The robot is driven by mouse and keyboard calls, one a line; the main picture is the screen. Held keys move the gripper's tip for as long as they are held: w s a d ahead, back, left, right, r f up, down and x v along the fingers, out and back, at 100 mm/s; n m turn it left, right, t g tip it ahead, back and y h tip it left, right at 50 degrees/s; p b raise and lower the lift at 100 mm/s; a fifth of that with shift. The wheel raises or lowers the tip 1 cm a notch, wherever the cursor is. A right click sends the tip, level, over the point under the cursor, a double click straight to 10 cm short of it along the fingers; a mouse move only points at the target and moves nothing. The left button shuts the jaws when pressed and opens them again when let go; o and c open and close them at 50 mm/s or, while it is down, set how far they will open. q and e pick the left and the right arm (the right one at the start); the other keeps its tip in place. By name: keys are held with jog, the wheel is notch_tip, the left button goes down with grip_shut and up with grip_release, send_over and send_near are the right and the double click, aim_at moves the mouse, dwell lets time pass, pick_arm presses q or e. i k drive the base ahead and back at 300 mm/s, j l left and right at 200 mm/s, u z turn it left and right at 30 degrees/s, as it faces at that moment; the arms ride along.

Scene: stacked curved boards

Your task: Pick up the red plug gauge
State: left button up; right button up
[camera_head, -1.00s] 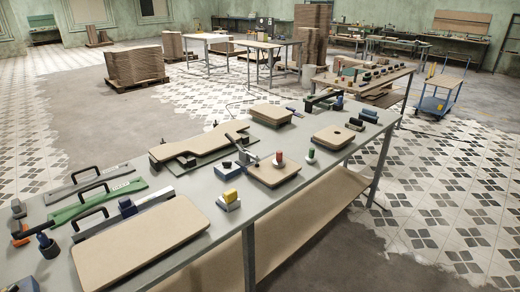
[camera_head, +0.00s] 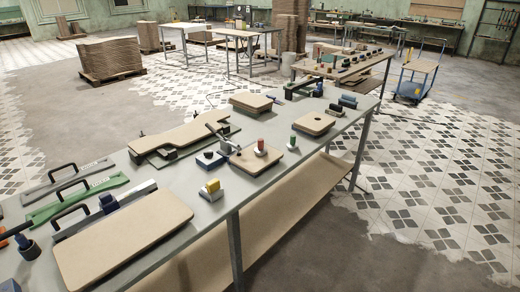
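The red plug gauge (camera_head: 261,144) stands upright, a small red cylinder on a pale base. It is on or beside the right end of a tan board (camera_head: 252,161) in the middle of the long grey workbench (camera_head: 190,222). A similar green-topped piece (camera_head: 293,139) stands to its right and a little farther back. Neither of my grippers shows in the view, and nothing covers the red gauge.
A large tan board (camera_head: 120,236) lies at the near left. Open floor (camera_head: 335,250) lies right of the bench.

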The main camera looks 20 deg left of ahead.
aim_at(260, 151)
jog(key=i+l+u, duration=0.15)
jog(key=i, duration=0.35)
jog(key=i+l+u, duration=0.15)
jog(key=i+l, duration=0.15)
jog(key=i, duration=0.2)
